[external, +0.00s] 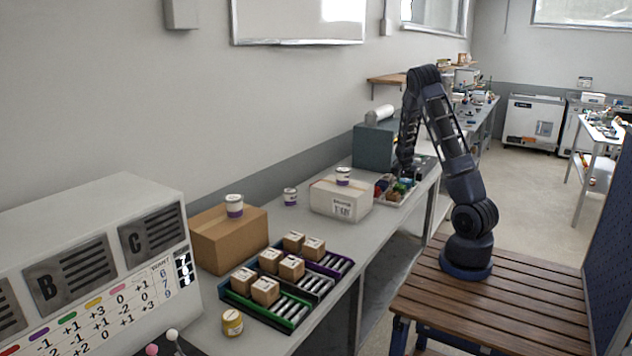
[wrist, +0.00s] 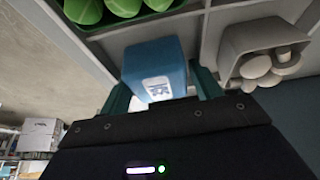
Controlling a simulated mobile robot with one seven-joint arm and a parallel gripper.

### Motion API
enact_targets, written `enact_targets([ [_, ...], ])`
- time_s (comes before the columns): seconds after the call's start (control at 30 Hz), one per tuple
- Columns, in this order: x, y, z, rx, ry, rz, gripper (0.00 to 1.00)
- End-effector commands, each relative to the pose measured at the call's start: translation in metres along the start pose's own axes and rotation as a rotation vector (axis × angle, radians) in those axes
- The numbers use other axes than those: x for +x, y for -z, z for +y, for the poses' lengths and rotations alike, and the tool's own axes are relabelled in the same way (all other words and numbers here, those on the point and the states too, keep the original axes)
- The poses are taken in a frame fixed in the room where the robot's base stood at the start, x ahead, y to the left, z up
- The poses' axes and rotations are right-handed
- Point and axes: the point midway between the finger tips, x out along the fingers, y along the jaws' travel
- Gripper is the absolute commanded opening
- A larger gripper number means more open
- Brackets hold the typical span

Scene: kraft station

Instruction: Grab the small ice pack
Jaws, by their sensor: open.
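A small blue block with a white label, which looks like the ice pack (wrist: 152,58), shows in the wrist view just beyond my gripper (wrist: 162,88). The two teal fingers are open, one on each side of its near end. I cannot tell whether either finger touches it. In the external view my gripper (external: 404,172) points down over the tray of small items (external: 396,199) on the bench. The ice pack cannot be made out there.
In the wrist view, green rounded items (wrist: 122,8) and a grey bin of pale round pieces (wrist: 262,62) lie close by. In the external view, a white box (external: 340,200) and a teal case (external: 373,146) stand near the tray.

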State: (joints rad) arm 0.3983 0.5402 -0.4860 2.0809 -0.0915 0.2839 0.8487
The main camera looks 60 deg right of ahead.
Motion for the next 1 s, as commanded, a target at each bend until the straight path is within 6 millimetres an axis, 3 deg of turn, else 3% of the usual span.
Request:
enact_targets([
  [0.13,0.000,0.000,0.000,0.000,0.000,0.000,0.62],
  [0.3,-0.001,0.000,0.000,0.000,0.000,0.000,0.28],
  [0.33,-0.001,0.000,0.000,0.000,0.000,0.000,0.27],
  [0.67,-0.006,0.002,0.000,0.000,0.001,0.001,0.27],
  [0.87,-0.034,0.014,-0.001,0.001,0.004,0.002,0.27],
  [1.0,-0.066,0.027,-0.001,0.001,0.005,0.003,0.27],
])
